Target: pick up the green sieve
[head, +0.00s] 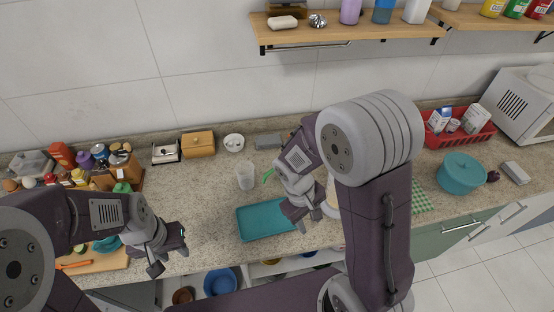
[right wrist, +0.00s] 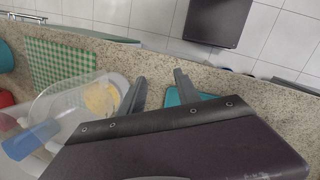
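A small bright green piece (head: 268,175) shows just left of my right wrist in the head view. It may be part of the green sieve, but most of it is hidden or too small to tell. My right gripper (head: 303,222) is over the right end of a teal tray (head: 262,222). In the right wrist view its fingers (right wrist: 160,86) stand apart with nothing between them, and the tray (right wrist: 184,97) shows behind. My left gripper (head: 170,262) is open and empty at the counter's front, right of the cutting board.
A clear cup (head: 245,177) stands behind the tray. A plate with yellow food (right wrist: 101,99) and a green checked cloth (right wrist: 62,63) lie near my right gripper. A teal pot (head: 461,175) and red basket (head: 470,133) stand right. Bottles and jars crowd the left. A shelf (head: 350,32) hangs above.

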